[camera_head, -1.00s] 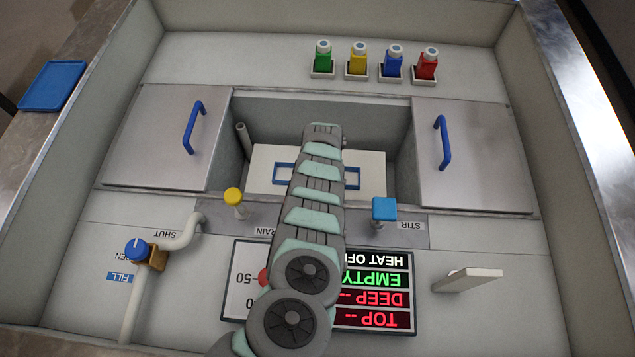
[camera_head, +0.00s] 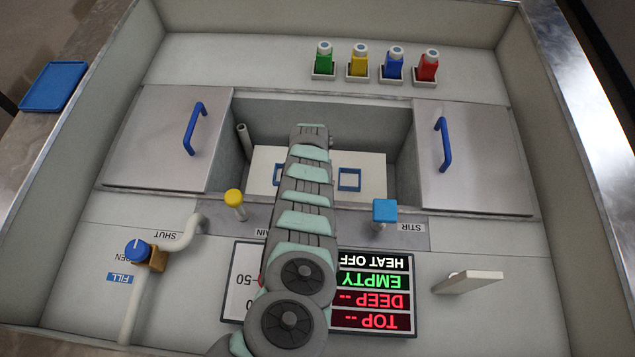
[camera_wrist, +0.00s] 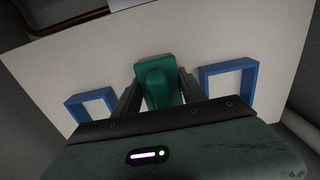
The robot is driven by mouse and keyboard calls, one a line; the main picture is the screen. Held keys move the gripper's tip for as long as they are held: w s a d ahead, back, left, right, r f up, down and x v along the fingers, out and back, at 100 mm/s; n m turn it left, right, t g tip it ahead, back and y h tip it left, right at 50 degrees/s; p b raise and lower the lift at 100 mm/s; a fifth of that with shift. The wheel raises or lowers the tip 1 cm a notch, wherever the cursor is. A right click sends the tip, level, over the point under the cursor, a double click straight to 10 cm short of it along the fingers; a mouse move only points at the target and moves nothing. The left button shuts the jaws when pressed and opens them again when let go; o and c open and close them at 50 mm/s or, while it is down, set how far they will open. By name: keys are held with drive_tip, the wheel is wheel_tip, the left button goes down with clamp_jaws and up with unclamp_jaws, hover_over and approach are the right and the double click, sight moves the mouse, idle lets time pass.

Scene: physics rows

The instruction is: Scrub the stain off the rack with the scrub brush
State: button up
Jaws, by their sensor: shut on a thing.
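My gripper (camera_wrist: 158,90) shows in the wrist view, its two dark fingers shut on the green scrub brush (camera_wrist: 156,68). The brush is over the white rack (camera_wrist: 205,40), between its two blue frames; I cannot tell whether it touches the surface. In the head view the rack (camera_head: 374,172) lies in the open well, partly covered by my arm. My gripper and the brush are hidden there behind the arm. No stain can be made out in either view.
Steel covers with blue handles flank the well, one on the left (camera_head: 150,135) and one on the right (camera_head: 475,160). A yellow knob (camera_head: 233,197) and a blue square knob (camera_head: 384,210) stand at its near edge. Several coloured bottles stand at the back. A display panel (camera_head: 374,285) reads EMPTY.

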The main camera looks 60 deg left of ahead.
drive_tip(key=shift+s+a, duration=0.45)
drive_tip(key=shift+s, duration=0.4)
drive_tip(key=shift+w+d+f, duration=0.1)
drive_tip(key=shift+w+d, duration=0.3)
drive_tip(key=shift+w, duration=0.25)
drive_tip(key=shift+w+d+f, duration=0.1)
drive_tip(key=shift+w+d, duration=0.25)
drive_tip(key=shift+w, duration=0.25)
drive_tip(key=shift+w+d+r, duration=0.15)
drive_tip(key=shift+w+d, duration=0.9)
drive_tip(key=shift+w, duration=0.25)
drive_tip(key=shift+r, duration=0.15)
drive_tip(key=shift+r, duration=0.35)
drive_tip(key=shift+a, duration=0.1)
drive_tip(key=shift+f, duration=0.1)
